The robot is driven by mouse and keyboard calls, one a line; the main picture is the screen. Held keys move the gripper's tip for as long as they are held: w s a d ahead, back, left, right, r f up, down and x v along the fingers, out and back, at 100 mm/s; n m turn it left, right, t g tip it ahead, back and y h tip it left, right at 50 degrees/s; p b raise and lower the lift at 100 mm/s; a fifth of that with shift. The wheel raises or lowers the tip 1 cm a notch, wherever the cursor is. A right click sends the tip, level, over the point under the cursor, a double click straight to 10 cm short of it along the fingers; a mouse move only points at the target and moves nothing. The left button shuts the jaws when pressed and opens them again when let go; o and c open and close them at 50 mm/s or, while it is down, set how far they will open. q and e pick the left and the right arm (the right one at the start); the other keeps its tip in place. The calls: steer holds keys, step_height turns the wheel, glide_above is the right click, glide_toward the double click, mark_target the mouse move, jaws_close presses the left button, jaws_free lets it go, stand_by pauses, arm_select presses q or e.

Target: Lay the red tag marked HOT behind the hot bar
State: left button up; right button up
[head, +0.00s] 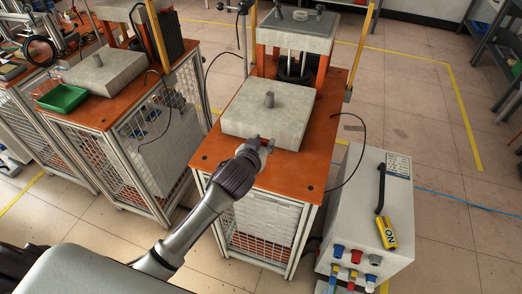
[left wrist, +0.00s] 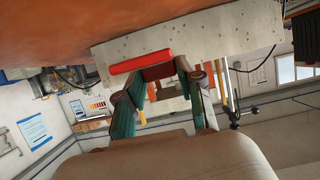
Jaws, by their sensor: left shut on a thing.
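My left gripper (head: 262,147) is at the front edge of the concrete block on the nearer orange-topped bench. In the left wrist view its fingers (left wrist: 163,75) are shut on a red tag (left wrist: 140,61), a flat red strip. Only a small reddish bit of the tag shows in the head view, and no lettering is readable. A short grey upright bar (head: 269,99) stands on top of the concrete block (head: 250,118); it is likely the hot bar, but no glow shows. The tag is on the near side of this bar. My right gripper is not in view.
The orange bench top (head: 215,150) is bare in front of the block. A press frame (head: 298,38) stands behind it. A green tray (head: 62,98) sits on the left bench. Black cables hang nearby.

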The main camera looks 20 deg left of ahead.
arm_select(q)
steer(key=shift+s+a+f, duration=0.1)
steer(key=shift+a+f, duration=0.15)
steer(key=shift+f, duration=1.95)
steer(key=shift+f, duration=0.15)
steer(key=o, duration=1)
steer(key=shift+c, duration=0.2)
